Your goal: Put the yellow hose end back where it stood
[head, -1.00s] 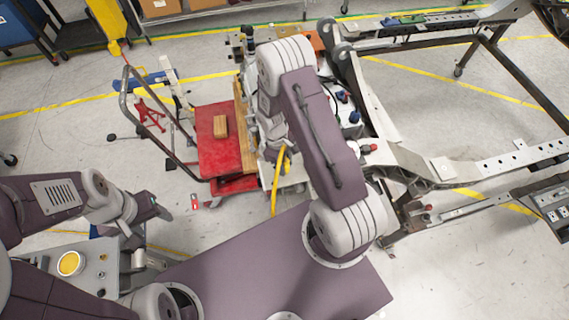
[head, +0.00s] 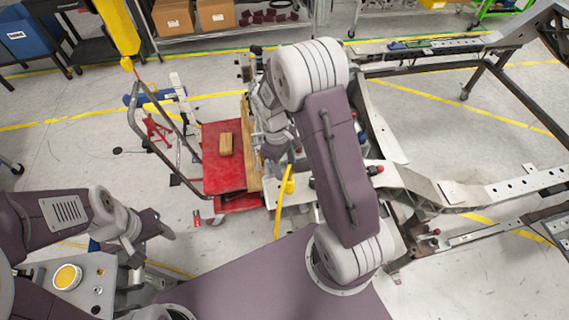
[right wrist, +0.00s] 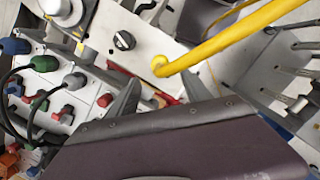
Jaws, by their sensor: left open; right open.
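The yellow hose shows in the head view (head: 279,212), beside the white cart top, with a thicker yellow piece (head: 290,187) near it. In the right wrist view the hose (right wrist: 225,38) comes from the upper right and its round end (right wrist: 160,66) meets a light panel. I cannot tell whether it is seated there. My right gripper (right wrist: 161,92) is open, its two fingers apart, with the hose end just beyond the fingertips and not gripped. My left gripper (head: 166,228) is open and empty at the lower left, far from the hose.
A black knob (right wrist: 124,40) sits close to the hose end. Blue, green and red connectors (right wrist: 74,81) with black cables crowd the left. A red cart (head: 222,179) with a wooden block (head: 225,144) and a metal chassis frame (head: 430,187) flank the right arm.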

